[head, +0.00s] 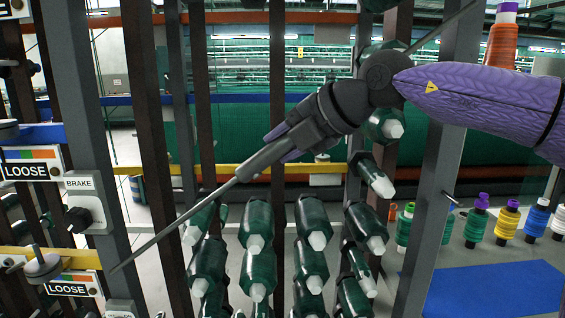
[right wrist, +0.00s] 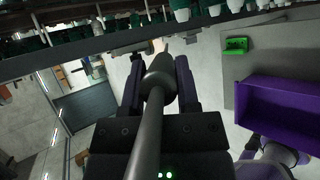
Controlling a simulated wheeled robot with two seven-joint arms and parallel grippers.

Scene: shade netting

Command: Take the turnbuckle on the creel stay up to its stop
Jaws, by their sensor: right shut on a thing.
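The creel stay (head: 180,222) is a thin dark rod running diagonally across the head view, from lower left to upper right, in front of the creel posts. The turnbuckle (head: 262,160) is a thicker grey sleeve on it near the middle. My right gripper (head: 285,142) comes from the upper right and is shut on the turnbuckle, hiding its upper end. In the right wrist view the turnbuckle (right wrist: 158,80) lies between both fingers of the right gripper (right wrist: 159,85), with the rod running toward the camera. No stop can be made out. My left gripper is not in view.
Grey and brown creel posts (head: 75,130) stand close around the stay. Green yarn bobbins (head: 255,235) hang behind it. A brake knob (head: 80,215) and signs reading LOOSE (head: 28,172) are at the left. A blue mat (head: 490,290) and coloured cones (head: 507,222) are at the right.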

